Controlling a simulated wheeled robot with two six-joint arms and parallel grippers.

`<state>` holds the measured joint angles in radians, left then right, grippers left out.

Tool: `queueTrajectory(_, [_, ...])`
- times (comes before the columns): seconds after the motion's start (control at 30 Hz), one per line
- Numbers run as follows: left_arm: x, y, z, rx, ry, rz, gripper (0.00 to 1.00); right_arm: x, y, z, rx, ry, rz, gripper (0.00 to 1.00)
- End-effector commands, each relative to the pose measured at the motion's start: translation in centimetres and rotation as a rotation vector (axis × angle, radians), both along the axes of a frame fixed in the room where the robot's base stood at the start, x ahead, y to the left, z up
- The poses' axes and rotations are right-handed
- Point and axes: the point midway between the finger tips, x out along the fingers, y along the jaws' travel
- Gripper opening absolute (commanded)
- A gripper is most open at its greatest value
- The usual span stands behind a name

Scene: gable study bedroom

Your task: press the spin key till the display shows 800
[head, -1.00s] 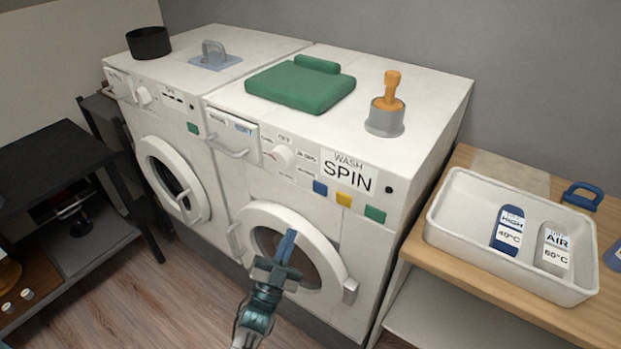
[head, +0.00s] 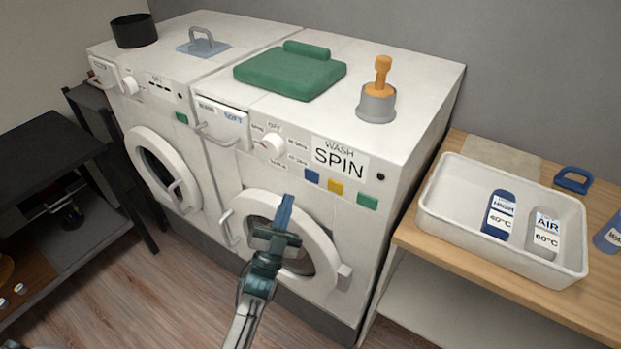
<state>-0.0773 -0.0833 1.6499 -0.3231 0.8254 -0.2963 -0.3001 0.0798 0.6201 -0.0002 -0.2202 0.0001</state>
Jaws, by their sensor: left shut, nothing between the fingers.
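The right-hand washing machine (head: 385,155) has a display (head: 339,159) that reads "SPIN", with small "WASH" above it. Below the display are a blue key (head: 312,177), a yellow key (head: 336,186) and a green key (head: 367,201). I cannot read any labels on the keys. My left gripper (head: 286,203) is shut and empty. Its tips show in front of the round door, below and left of the blue key, apart from the keys. My right gripper is not in view.
The machine's knob (head: 273,144) and slightly open drawer (head: 222,125) are left of the display. A white tray with bottles (head: 438,230) is at right.

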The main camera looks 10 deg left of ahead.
Motion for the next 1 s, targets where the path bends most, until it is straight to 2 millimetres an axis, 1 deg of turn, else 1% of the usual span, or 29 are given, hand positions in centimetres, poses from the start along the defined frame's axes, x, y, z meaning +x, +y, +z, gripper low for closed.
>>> queueTrajectory(0.03, [0.8, -0.3, -0.2, -0.001, 0.0, 0.0, 0.0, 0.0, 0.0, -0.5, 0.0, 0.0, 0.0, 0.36])
queueTrajectory(0.2, [3.0, -1.1, -0.2, -0.001, 0.0, 0.001, 0.0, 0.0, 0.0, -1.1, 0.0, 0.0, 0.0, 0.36])
queueTrajectory(0.4, [4.8, -1.7, -0.2, 0.0, 0.001, 0.0, 0.0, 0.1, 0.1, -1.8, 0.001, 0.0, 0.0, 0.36])
queueTrajectory(0.6, [5.3, -1.9, -0.1, 0.0, 0.001, 0.0, 0.0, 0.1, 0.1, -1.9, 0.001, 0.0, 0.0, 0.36])
queueTrajectory(1.0, [5.3, -1.9, 0.0, 0.0, 0.001, 0.0, 0.0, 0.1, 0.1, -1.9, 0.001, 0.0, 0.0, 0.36])
